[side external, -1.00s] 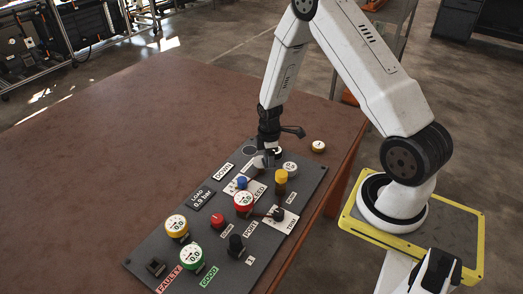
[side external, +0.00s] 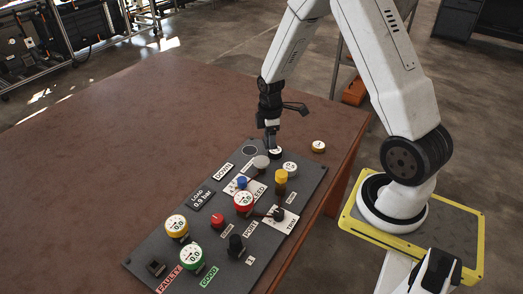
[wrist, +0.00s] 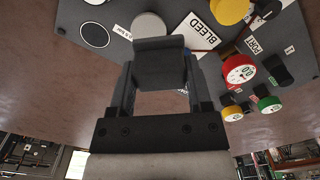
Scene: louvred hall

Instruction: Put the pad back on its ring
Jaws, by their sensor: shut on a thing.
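The ring looks to be the white-outlined dark circle (side external: 250,150) at the panel's far end; it shows bare in the wrist view (wrist: 95,35). A plain grey disc (side external: 261,162), perhaps the pad, sits beside the ring, apart from it in the wrist view (wrist: 148,27). My gripper (side external: 272,146) points down at the panel's far edge, right of the ring and clear of the grey disc. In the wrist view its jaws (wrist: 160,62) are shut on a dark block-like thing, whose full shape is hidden. A small white-topped dark piece (side external: 276,152) shows right under the fingertips.
The dark panel (side external: 170,262) carries dial gauges, including a red one (side external: 243,199), and a yellow-topped knob (side external: 281,176). The brown table (side external: 110,150) is clear to the left.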

